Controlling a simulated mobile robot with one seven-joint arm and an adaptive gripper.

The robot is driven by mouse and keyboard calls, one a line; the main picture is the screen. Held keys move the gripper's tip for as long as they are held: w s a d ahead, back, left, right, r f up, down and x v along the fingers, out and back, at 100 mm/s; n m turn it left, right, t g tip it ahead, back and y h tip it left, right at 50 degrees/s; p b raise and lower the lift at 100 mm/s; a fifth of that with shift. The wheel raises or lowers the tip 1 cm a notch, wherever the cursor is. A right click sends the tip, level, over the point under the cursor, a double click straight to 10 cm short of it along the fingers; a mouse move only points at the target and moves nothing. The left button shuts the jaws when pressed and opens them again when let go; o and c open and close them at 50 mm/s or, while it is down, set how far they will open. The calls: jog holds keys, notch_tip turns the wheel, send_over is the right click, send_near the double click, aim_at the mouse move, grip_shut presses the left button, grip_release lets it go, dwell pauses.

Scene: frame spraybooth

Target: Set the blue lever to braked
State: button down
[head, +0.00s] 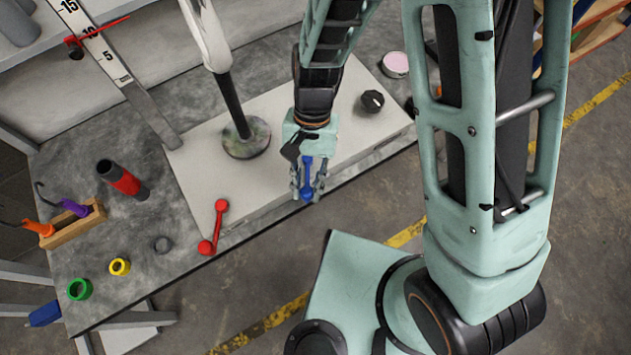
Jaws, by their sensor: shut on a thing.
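The blue lever (307,188) is at the front edge of the pale raised panel (195,165) in the head view. Part of it is hidden by my gripper. My gripper (308,193) points down at the lever, with its fingers on either side of it and shut on it. Any marking for the braked position is not visible.
A red lever (214,228) stands to the left and a black knob (372,101) to the right on the panel. A red-and-black cylinder (124,180), a green ring (79,289) and a yellow ring (120,267) are on the grey bench.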

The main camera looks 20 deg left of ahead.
aim_at(309, 179)
jog(key=shift+a+m, duration=0.4)
jog(key=c, duration=1.7)
grip_release()
jog(key=shift+a, duration=0.1)
jog(key=shift+s, duration=0.1)
jog(key=v, duration=1.2)
jog(key=shift+d+r, duration=0.1)
jog(key=shift+d, duration=0.15)
